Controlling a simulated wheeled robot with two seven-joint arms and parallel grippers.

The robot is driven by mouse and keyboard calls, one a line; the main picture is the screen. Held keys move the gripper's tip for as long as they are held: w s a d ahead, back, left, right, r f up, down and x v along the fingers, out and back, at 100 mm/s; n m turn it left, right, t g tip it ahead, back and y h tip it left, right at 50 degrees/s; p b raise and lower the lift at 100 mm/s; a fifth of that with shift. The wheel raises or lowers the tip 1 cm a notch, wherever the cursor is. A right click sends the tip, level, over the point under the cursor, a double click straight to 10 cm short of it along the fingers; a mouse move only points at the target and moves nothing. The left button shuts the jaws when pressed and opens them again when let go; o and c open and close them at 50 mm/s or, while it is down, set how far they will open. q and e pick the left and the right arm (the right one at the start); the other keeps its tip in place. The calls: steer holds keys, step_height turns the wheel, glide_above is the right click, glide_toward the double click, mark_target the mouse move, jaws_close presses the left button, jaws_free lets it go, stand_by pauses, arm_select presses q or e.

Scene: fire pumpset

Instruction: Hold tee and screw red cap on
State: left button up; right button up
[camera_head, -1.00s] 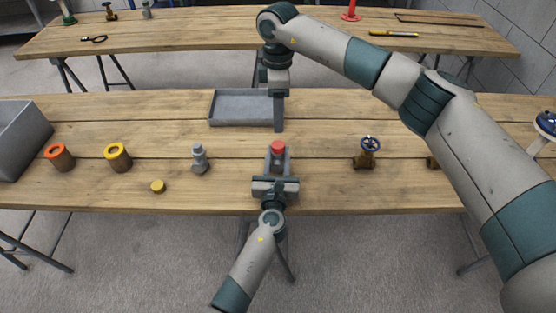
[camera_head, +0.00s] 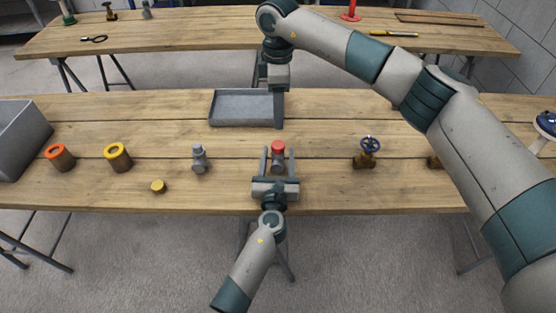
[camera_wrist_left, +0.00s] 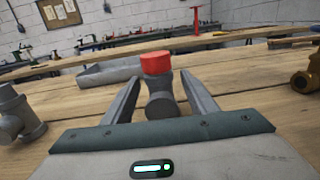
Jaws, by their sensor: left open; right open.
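The grey tee (camera_head: 278,162) stands upright on the near table with the red cap (camera_head: 278,146) on its top. In the left wrist view the tee (camera_wrist_left: 160,98) and the red cap (camera_wrist_left: 155,62) are between the fingers. My left gripper (camera_head: 278,160) is open, its fingers on either side of the tee with gaps visible. My right gripper (camera_head: 279,110) points down behind the tee, beside the tray; its fingers overlap in the head view. Whether the cap is threaded on cannot be told.
A grey tray (camera_head: 240,121) lies behind the tee. Another grey tee (camera_head: 200,160) and a yellow cap (camera_head: 158,186) are to the left.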

arm_select(q)
steer(key=s+a+b, duration=0.1)
steer(key=s, duration=1.6)
steer(key=shift+b, duration=0.35)
steer(key=shift+s, duration=0.15)
